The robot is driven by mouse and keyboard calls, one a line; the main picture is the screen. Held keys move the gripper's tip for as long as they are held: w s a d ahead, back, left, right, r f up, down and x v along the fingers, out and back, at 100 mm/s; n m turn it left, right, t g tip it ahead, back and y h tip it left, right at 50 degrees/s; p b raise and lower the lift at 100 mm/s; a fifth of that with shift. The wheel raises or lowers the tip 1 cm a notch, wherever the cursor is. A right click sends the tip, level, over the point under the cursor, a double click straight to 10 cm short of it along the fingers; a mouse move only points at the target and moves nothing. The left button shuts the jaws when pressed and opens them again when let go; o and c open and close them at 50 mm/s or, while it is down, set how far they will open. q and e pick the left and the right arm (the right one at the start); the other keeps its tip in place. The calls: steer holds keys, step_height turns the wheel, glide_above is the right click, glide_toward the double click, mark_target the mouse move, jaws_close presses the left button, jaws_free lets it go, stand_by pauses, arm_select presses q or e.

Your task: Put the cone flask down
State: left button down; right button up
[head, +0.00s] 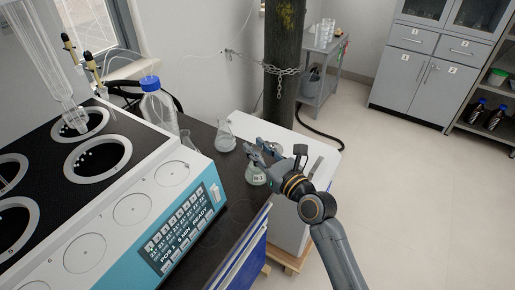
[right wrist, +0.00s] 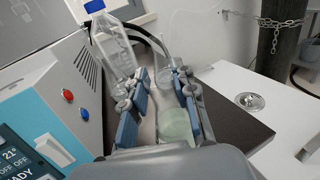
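A clear cone flask (head: 256,178) with pale green liquid hangs upright just below my right gripper (head: 262,151), near the right edge of the dark counter. In the right wrist view the flask (right wrist: 175,126) shows between the two fingers of my right gripper (right wrist: 162,98), which are closed about its upper part. Whether its base touches a surface is hard to tell. A second cone flask (head: 225,135) stands on the dark counter behind and to the left. My left gripper is not in view.
The distiller (head: 130,215) with a lit panel fills the left side. A blue-capped bottle (head: 158,108) and another glass vessel (head: 187,140) stand behind it. The dark counter (head: 232,215) has bare room in front. A white worktop (head: 300,143) lies right of it.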

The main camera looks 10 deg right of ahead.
steer(key=shift+o, duration=1.2)
steer(key=shift+r, duration=0.2)
steer(key=v, duration=1.2)
steer(key=shift+f, duration=0.1)
